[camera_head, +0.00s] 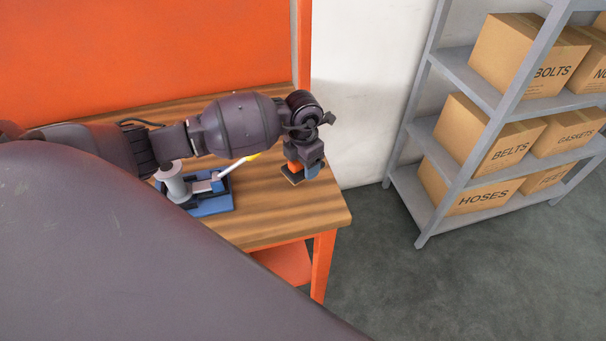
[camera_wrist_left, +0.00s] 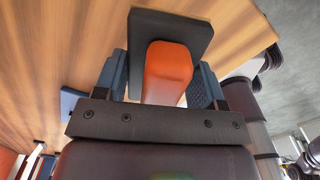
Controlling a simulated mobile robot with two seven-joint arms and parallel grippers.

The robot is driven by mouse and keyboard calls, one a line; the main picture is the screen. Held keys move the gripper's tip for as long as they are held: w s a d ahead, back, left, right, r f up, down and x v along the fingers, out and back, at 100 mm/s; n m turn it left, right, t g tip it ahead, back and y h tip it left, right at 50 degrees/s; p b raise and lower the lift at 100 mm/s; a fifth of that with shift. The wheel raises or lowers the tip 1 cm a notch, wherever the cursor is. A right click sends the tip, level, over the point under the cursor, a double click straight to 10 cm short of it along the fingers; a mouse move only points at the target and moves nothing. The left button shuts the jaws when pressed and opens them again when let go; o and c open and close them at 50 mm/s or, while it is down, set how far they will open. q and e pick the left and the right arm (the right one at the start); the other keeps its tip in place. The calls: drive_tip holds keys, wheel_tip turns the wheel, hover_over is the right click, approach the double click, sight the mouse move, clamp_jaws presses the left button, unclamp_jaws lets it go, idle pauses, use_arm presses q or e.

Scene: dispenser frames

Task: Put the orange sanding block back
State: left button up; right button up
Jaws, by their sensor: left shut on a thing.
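The orange sanding block (camera_head: 294,166) has an orange grip on a dark flat pad. My left gripper (camera_head: 302,171) is shut on it near the right end of the wooden workbench (camera_head: 310,208). In the left wrist view the orange grip (camera_wrist_left: 167,72) sits between the two blue-grey fingers of my left gripper (camera_wrist_left: 166,85), with the dark pad (camera_wrist_left: 187,28) beyond it. I cannot tell whether the pad touches the bench top.
A blue dispenser-like device (camera_head: 212,205) with a white roll (camera_head: 174,184) and a yellow-tipped lever (camera_head: 240,164) stands on the bench, left of the gripper. An orange panel (camera_head: 150,45) rises behind. A grey shelf (camera_head: 423,195) with labelled boxes stands at right. Bare bench lies in front.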

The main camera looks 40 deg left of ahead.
sight(303, 176)
use_arm(q)
drive_tip(key=shift+f, duration=2.4)
use_arm(e)
drive_tip(key=shift+s+d+f, duration=0.15)
drive_tip(key=shift+s+f, duration=0.25)
drive_tip(key=shift+s, duration=0.1)
use_arm(q)
drive_tip(key=shift+f, duration=0.2)
use_arm(e)
drive_tip(key=shift+w, duration=0.2)
use_arm(q)
drive_tip(key=o, duration=0.9)
use_arm(e)
drive_tip(key=shift+w+r, duration=0.3)
drive_tip(key=shift+w, duration=0.05)
use_arm(q)
drive_tip(key=shift+r, duration=0.2)
